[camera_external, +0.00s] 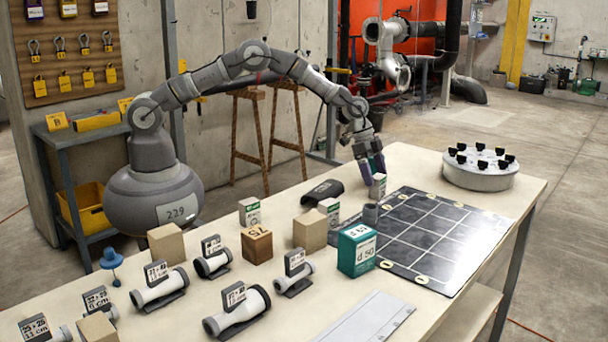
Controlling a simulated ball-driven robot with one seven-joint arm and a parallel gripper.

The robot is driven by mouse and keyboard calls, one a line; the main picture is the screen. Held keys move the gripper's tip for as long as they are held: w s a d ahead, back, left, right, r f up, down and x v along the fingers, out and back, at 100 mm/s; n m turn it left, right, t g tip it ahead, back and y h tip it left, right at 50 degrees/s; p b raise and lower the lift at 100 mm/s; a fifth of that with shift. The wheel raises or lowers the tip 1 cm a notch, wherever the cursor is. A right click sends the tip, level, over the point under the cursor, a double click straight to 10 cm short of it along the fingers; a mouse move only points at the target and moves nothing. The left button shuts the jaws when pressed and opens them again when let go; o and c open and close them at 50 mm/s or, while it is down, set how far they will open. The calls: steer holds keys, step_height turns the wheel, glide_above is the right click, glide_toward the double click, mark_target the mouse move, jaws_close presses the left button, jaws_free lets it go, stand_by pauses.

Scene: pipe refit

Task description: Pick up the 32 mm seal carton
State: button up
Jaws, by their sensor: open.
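Several small white-and-green cartons stand on the table; their print is too small to read, so I cannot tell which is the 32 mm seal carton. One carton (378,187) stands upright right below my gripper, another carton (329,211) is left of it, and a third carton (249,211) is farther left. My gripper (373,168) points down with its fingers open, its tips at or just above the top of the nearest carton. I cannot tell whether they touch it.
A dark gridded mat (432,228) lies at the right, with a round grey flange (480,170) behind it. A grey ring (370,214) and a black curved piece (322,192) are close to the gripper. Wooden blocks (310,230) and labelled pipe pieces (237,310) fill the left side.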

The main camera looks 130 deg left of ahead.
mark_target(382, 198)
steer(key=x, duration=0.1)
steer(key=b+x, duration=0.1)
steer(key=x, duration=0.2)
steer(key=shift+w+d+b, duration=0.2)
steer(key=shift+d+b, duration=0.05)
steer(key=shift+b, duration=0.1)
steer(key=shift+r, duration=0.1)
steer(key=c, duration=1.1)
